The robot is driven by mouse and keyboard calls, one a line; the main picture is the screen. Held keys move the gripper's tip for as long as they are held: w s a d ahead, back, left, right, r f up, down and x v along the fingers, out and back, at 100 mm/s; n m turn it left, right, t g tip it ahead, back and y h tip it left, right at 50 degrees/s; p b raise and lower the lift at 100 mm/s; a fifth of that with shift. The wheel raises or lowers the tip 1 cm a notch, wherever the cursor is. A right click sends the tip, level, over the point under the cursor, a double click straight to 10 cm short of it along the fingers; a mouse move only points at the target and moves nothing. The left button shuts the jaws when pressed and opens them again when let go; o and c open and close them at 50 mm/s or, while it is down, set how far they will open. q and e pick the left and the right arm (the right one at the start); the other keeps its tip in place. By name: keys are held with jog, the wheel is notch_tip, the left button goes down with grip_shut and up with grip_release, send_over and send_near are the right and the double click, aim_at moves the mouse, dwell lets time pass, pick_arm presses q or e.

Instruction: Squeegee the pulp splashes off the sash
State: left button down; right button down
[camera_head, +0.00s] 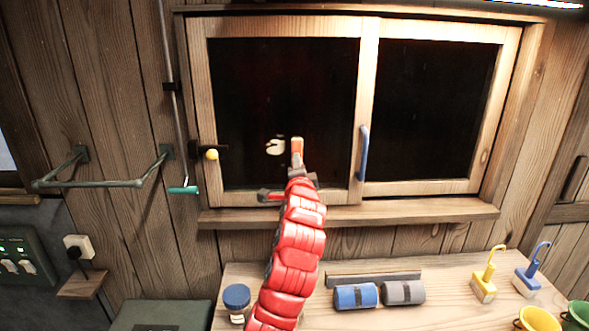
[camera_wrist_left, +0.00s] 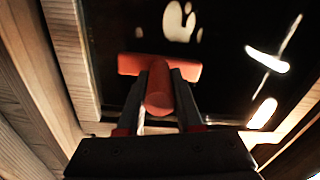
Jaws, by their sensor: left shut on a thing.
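The sash (camera_head: 203,105) is the left wooden-framed pane of the window, with dark glass. A pale pulp splash (camera_head: 276,146) sits low on its glass; it also shows as pale blobs in the left wrist view (camera_wrist_left: 178,22). My left gripper (camera_head: 300,178) is in front of the lower glass, shut on the orange-red squeegee (camera_head: 297,148). In the left wrist view the squeegee's round handle (camera_wrist_left: 159,92) is between the fingers (camera_wrist_left: 160,104), its crosswise head just below the splash. I cannot tell whether the head touches the glass. My right gripper is out of view.
A blue handle (camera_head: 363,152) stands out from the sash's right side. The sill (camera_head: 400,214) projects below. A green rail (camera_head: 95,184) juts out at left.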

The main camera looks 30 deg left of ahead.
pick_arm(q)
jog(key=shift+r, duration=0.55)
jog(key=shift+s+a+r+p, duration=0.55)
jog(key=shift+s+a+p, duration=1.4)
jog(key=shift+a, duration=1.35)
jog(key=shift+w+d+b, duration=0.55)
jog(key=shift+w+d, duration=0.1)
jog(key=shift+d, duration=0.5)
jog(key=shift+w+d+b, duration=0.5)
jog(key=shift+w+d, duration=0.2)
jog(key=shift+d, duration=0.4)
jog(key=shift+w+d+b, duration=0.55)
jog(key=shift+w+d, duration=0.1)
jog(key=shift+d, duration=0.5)
jog(key=shift+s, duration=0.1)
jog(key=shift+s+d+f, duration=0.1)
jog(key=shift+s+d, duration=0.1)
jog(key=shift+s, duration=0.25)
jog(key=shift+b+v, duration=0.3)
jog(key=shift+v, duration=2.1)
